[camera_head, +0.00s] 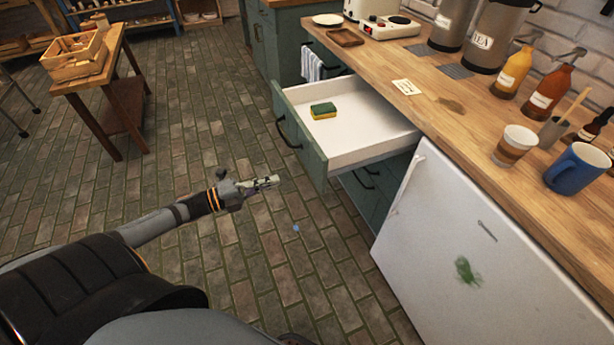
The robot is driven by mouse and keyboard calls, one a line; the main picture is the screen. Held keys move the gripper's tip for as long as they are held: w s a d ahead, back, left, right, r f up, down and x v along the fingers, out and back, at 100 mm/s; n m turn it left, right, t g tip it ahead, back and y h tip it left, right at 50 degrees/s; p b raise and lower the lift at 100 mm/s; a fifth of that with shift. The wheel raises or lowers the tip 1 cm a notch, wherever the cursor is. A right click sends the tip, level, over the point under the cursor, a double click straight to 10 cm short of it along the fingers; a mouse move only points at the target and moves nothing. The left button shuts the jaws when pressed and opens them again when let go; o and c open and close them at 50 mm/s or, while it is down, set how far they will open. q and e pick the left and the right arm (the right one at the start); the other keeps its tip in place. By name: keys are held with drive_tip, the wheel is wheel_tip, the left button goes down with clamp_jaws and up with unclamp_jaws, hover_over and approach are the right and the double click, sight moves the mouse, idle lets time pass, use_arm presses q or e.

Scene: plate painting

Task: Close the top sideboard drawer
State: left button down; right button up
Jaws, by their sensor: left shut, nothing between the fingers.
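The top sideboard drawer (305,157) is pulled out from under the wooden counter. It has a green front with a dark handle (286,134) and a white inside. A yellow and green sponge (323,110) lies in it. My left gripper (277,181) is shut and empty. In the picture it is below and left of the drawer front, apart from the handle. My right gripper is not in view.
The wooden counter (455,103) holds a cup (514,146), a blue mug (576,167), bottles and urns. A white fridge (480,245) stands right of the drawer. A wooden table (110,65) with a crate stands at left. The brick floor between is mostly clear.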

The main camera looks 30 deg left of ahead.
use_arm(q)
drive_tip(key=b, duration=0.3)
approach(315, 168)
drive_tip(key=x, duration=0.6)
drive_tip(key=shift+a+f, duration=0.1)
drive_tip(key=shift+f, duration=0.05)
drive_tip(key=shift+w+d, duration=0.3)
drive_tip(key=shift+w, duration=0.05)
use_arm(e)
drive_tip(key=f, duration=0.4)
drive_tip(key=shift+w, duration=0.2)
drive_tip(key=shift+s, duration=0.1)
